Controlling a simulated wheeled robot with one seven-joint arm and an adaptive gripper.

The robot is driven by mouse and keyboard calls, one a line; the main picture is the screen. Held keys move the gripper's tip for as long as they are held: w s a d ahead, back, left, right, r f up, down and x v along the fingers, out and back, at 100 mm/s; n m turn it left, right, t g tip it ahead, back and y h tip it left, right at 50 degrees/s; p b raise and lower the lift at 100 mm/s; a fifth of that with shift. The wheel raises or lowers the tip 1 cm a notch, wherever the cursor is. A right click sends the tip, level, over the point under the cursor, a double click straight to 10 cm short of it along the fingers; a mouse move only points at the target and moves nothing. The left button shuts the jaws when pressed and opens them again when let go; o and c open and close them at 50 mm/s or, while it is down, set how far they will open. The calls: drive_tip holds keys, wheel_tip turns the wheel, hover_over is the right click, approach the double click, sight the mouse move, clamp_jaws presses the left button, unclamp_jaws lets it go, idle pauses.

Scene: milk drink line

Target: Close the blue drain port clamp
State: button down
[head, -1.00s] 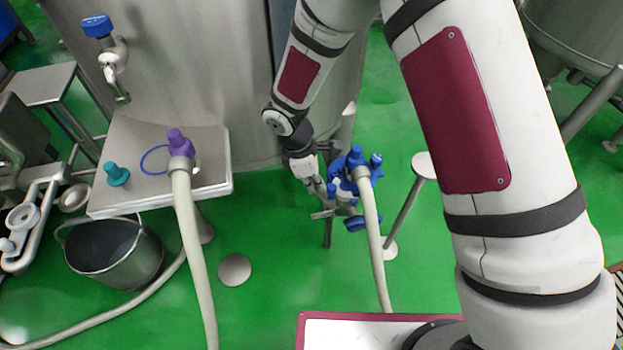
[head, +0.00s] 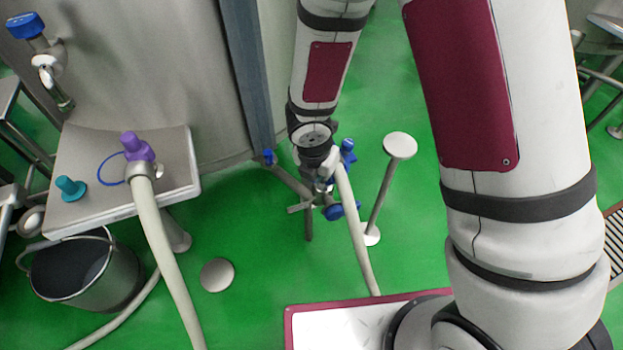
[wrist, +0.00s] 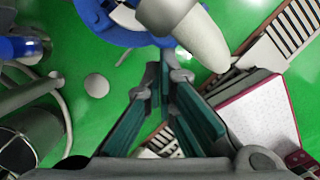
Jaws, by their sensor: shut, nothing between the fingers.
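The blue drain port clamp shows in the wrist view as a large blue curved part (wrist: 118,30) at the top edge, beside a pale hose end (wrist: 200,38). In the head view my wrist hides most of the port; a blue piece (head: 348,152) shows just right of it. Whether the clamp is open or closed cannot be told. My gripper (wrist: 160,70) is shut and empty, its teal-padded fingers meeting just below the blue part in the wrist view. Contact with the clamp cannot be told. The pale hose (head: 352,225) runs down from the port.
A blue handle (head: 340,211) sits low on the drain pipework. A round-topped post (head: 400,146) stands to its right. At left are a steel shelf (head: 85,175) with purple (head: 137,148) and teal (head: 70,188) fittings, and a bucket (head: 115,270).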

drive_tip(key=shift+w+d+n+b, duration=0.15)
drive_tip(key=shift+w+d+n, duration=0.1)
drive_tip(key=shift+d+n, duration=0.15)
drive_tip(key=shift+w+d+n+b, duration=0.2)
drive_tip(key=shift+d+n, duration=0.1)
drive_tip(key=shift+d, duration=0.3)
